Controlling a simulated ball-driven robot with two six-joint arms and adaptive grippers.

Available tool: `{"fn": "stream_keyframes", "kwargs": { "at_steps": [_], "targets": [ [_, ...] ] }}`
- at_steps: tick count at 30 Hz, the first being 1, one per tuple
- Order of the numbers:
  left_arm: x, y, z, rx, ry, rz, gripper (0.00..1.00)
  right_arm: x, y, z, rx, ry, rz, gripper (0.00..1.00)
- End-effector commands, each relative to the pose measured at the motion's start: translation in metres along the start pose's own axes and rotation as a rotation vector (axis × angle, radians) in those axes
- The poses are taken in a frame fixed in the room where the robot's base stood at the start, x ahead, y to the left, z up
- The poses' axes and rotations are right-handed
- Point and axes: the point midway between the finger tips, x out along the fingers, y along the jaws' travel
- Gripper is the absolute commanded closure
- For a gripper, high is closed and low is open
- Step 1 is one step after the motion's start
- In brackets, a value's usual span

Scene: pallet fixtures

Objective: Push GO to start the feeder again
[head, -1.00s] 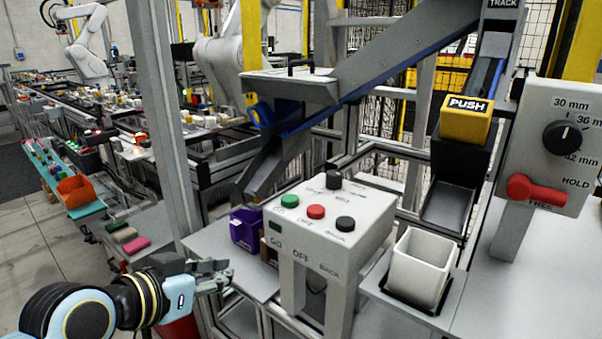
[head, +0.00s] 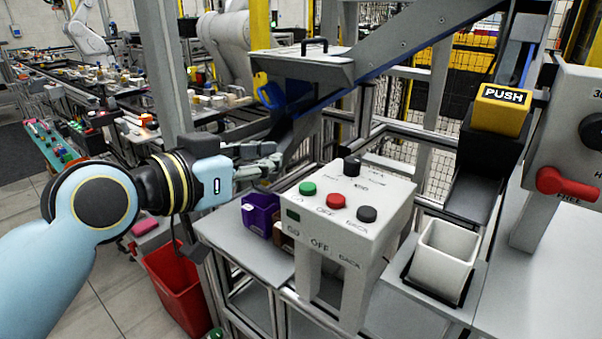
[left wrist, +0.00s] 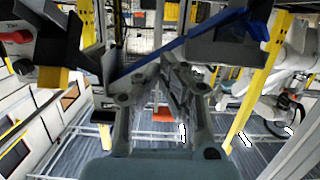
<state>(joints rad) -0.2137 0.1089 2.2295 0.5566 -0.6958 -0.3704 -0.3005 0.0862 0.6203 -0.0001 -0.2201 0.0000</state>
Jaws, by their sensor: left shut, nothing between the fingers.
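The grey control box (head: 345,215) stands on legs at the middle of the head view. On its top are a green button (head: 307,189) above the GO label, a red button (head: 336,201) by OFF, a black button (head: 367,214) by BACK, and a black knob (head: 352,166) at the rear. My left gripper (head: 275,158) is shut and empty, raised behind and to the left of the green button, apart from the box. Its closed fingers (left wrist: 172,85) fill the middle of the left wrist view, where the box does not show. My right gripper is not in view.
A white bin (head: 443,258) stands to the right, below the yellow PUSH block (head: 500,108) and a red lever (head: 565,185). The feeder chute (head: 300,130) slopes down behind my gripper. A red bin (head: 178,285) is on the floor.

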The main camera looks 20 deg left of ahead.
Motion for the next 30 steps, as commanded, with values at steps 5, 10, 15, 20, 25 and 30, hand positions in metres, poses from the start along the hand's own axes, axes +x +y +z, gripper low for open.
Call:
{"fn": "stream_keyframes", "kwargs": {
  "at_steps": [5,10,15,20,25,30],
  "targets": [
    [0.039,0.000,-0.002,-0.004,0.004,0.000,1.00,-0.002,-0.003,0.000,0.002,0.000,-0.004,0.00],
    [0.075,0.000,-0.002,-0.003,0.002,0.001,1.00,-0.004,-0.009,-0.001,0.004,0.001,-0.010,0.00],
    [0.083,0.000,0.025,-0.001,-0.003,0.000,1.00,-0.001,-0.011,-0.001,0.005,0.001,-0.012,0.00],
    [0.086,0.000,0.036,0.000,-0.001,0.000,1.00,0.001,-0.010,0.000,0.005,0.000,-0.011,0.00],
    [0.087,0.000,0.039,0.000,0.000,0.000,1.00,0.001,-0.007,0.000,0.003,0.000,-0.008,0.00],
    [0.086,0.000,0.039,0.000,0.000,0.000,1.00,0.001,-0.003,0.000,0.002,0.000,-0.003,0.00]
  ]
}}
